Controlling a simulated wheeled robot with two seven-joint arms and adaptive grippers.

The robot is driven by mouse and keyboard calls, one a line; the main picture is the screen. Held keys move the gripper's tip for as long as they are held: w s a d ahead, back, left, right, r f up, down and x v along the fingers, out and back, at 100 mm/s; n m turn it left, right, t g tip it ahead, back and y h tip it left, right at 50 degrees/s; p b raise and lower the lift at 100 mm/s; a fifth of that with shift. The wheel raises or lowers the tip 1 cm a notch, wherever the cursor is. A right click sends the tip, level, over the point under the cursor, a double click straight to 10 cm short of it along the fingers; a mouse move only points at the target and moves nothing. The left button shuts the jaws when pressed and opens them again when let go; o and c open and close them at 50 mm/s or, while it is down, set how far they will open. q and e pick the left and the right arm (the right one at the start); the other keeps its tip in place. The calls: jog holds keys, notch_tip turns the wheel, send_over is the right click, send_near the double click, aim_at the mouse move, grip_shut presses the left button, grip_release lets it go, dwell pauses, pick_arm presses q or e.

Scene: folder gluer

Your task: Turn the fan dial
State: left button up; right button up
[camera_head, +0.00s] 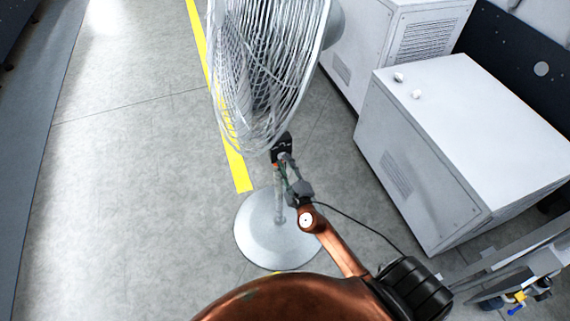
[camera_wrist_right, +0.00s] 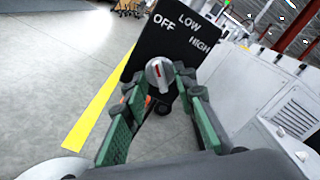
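The floor fan (camera_head: 265,75) stands on a round grey base (camera_head: 262,235), its wire cage facing left. Its black control box (camera_head: 281,149) sits below the cage. In the right wrist view the black panel (camera_wrist_right: 168,50) reads OFF, LOW and HIGH. The light grey dial (camera_wrist_right: 160,74) has a red mark pointing up, roughly towards OFF. My right gripper (camera_head: 286,163) is at the control box. In the right wrist view its green-padded fingers (camera_wrist_right: 161,79) are apart, one on each side of the dial. Contact with the dial is unclear. My left gripper is not in view.
A white cabinet (camera_head: 480,130) with two small white items on top stands right of the fan, with another cabinet (camera_head: 385,45) behind it. A black cable (camera_head: 365,225) runs from the fan towards the right. The floor at left is clear, with a yellow line (camera_head: 240,172).

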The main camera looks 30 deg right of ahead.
jog(key=shift+c, duration=0.5)
jog(key=c, duration=0.5)
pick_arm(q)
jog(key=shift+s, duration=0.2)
pick_arm(e)
grip_shut()
jog(key=shift+a, duration=0.1)
